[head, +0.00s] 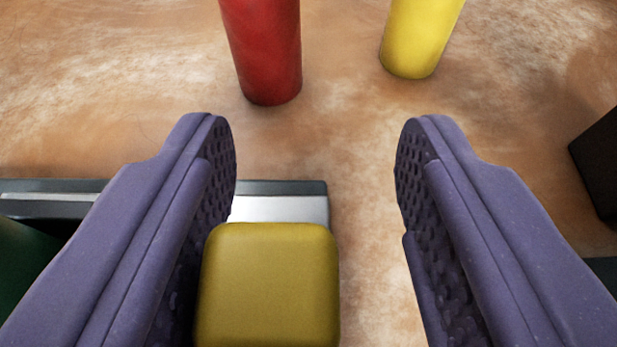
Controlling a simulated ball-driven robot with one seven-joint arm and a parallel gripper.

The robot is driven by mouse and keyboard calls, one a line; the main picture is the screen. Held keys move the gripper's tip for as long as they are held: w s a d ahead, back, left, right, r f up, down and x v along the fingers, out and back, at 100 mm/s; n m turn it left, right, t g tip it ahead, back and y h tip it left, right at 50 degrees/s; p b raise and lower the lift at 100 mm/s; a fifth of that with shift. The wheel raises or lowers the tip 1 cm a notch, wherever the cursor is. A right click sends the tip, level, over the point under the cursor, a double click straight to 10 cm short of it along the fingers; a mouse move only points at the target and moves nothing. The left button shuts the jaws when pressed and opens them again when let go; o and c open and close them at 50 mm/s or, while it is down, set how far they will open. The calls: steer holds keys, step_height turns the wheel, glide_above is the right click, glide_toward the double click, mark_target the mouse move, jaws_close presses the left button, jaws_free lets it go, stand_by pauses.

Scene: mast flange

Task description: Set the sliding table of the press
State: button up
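My gripper (315,150) is open, its two purple fingers wide apart with dimpled inner pads. An olive-yellow block (268,285) with rounded edges shows between the fingers, nearer the left one; a clear gap separates it from the right finger. I cannot tell whether the left finger touches it. A rail with a silver top and dark edges (285,208) shows just beyond the block and ends a little right of the block's middle. It runs left behind the left finger. Which part is the press's sliding table is not clear from this view.
A red cylinder (265,50) and a yellow cylinder (420,38) stand on the mottled brown surface (340,120) ahead. A black block (600,165) is at the right edge. A dark green thing (22,262) shows at the left edge. The surface between the fingertips is bare.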

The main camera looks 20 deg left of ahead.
steer(key=shift+a, duration=0.15)
steer(key=p+v, duration=0.2)
steer(key=v, duration=0.6)
